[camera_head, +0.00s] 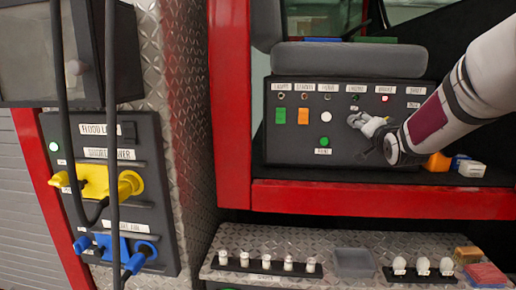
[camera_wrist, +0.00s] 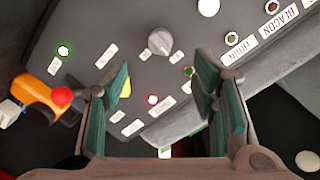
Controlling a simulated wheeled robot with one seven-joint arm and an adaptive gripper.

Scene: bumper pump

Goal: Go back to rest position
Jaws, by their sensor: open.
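My gripper (camera_head: 372,128) is in front of the right part of the dark control panel (camera_head: 290,145) in the head view. In the wrist view, my gripper (camera_wrist: 162,68) shows two teal-padded fingers spread apart with nothing between them. A grey knob (camera_wrist: 160,41) on the panel lies just beyond the fingertips; I cannot tell whether they touch the panel. A red lit lamp (camera_wrist: 153,99) shows between the fingers.
A red frame (camera_head: 350,198) runs below. A lower shelf (camera_head: 300,240) holds several white bulbs. At left stands a side panel (camera_head: 150,205) with yellow and blue plugs and hanging cables.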

